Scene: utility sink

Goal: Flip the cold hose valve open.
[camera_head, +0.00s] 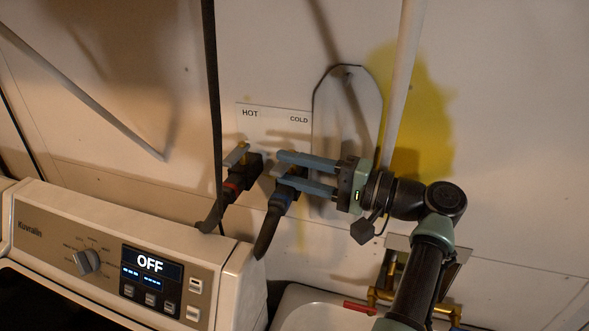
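The cold hose valve (281,171) is on the wall under the COLD label, with a little brass showing. A dark hose (268,230) with a blue band hangs from it. My gripper (277,170) reaches in from the right, its two grey-blue fingers pointing left and spread apart. One finger is above the other, at the cold valve. The fingers cover most of the valve, so its handle position and any contact are unclear.
The hot valve (240,155), with a brass handle and red-banded hose, is close to the left. A washer (60,225) reading OFF stands below left. A sink (310,310) and brass faucet (385,295) are below my arm. A pale pipe (402,85) runs down the wall above my gripper.

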